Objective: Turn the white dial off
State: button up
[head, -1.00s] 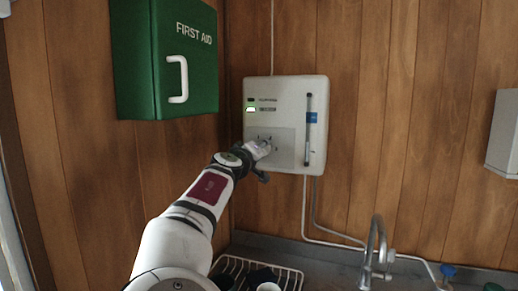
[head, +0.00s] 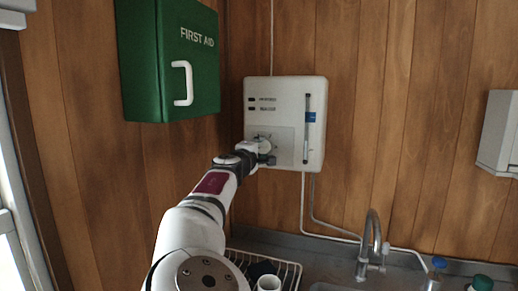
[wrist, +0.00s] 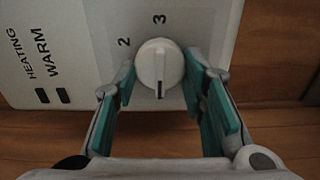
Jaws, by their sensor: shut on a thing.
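The white dial (wrist: 154,60) is on the front of a white wall heater box (head: 285,100). In the wrist view its raised grip runs up and down the picture, with a dark mark at the lower end. The numbers 2 and 3 are printed above it; the rest of the scale is hidden or out of view. My gripper (wrist: 160,70) is shut on the dial, with one teal-padded finger on each side. In the head view, my gripper (head: 266,157) covers the dial's lower part. The HEATING and WARM lamps (wrist: 49,96) are dark.
A green first aid box (head: 170,62) hangs left of the heater, above my arm. Below are a dish rack (head: 290,268), a white cup (head: 268,283) and a tap (head: 371,245). A white wall unit (head: 498,132) is at the right. The wall between is clear.

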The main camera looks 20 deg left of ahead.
dwell(0.5)
jog(key=o, duration=1.2)
jog(key=shift+c, duration=0.2)
jog(key=s, duration=1.2)
